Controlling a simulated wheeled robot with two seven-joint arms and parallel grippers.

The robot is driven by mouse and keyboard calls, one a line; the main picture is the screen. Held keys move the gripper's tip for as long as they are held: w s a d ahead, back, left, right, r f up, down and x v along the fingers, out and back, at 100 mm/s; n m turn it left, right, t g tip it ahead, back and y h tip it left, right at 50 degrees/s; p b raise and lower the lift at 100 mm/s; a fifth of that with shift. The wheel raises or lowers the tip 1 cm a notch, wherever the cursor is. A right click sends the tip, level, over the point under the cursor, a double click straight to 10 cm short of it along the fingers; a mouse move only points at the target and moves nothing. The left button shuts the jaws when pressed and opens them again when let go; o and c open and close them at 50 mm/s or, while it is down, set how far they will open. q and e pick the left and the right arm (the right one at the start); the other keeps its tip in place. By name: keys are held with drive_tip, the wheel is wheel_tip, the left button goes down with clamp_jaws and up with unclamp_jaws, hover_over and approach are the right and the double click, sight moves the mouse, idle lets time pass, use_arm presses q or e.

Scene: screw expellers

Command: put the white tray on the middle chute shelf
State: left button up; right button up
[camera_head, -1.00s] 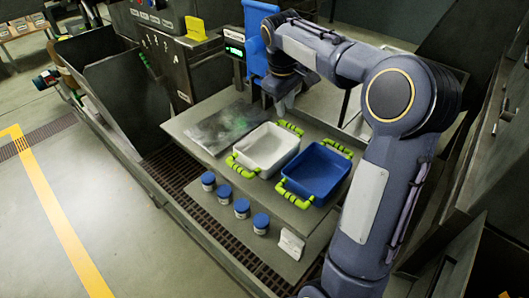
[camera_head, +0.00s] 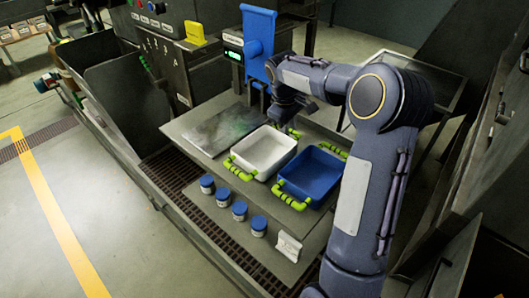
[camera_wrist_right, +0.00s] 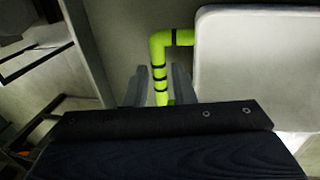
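The white tray (camera_head: 266,152) sits upright and empty on a grey shelf, with a green handle at its near and far ends. My right gripper (camera_head: 285,113) is low over the tray's far end. In the right wrist view, the tray (camera_wrist_right: 258,60) is at the right. There the right gripper's fingers (camera_wrist_right: 156,88) are apart, one on each side of the green handle (camera_wrist_right: 159,70). I cannot tell if they touch it. My left gripper is out of view. I cannot tell which surface is the middle chute shelf.
A blue tray (camera_head: 313,175) with green handles stands close on the white tray's right. Several blue-lidded jars (camera_head: 239,210) and a small white item (camera_head: 288,246) line the shelf's front. A dark flat panel (camera_head: 224,129) lies left of the white tray. A blue upright part (camera_head: 258,35) stands behind.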

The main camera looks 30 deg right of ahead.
clamp_jaws()
drive_tip(key=shift+r, duration=0.15)
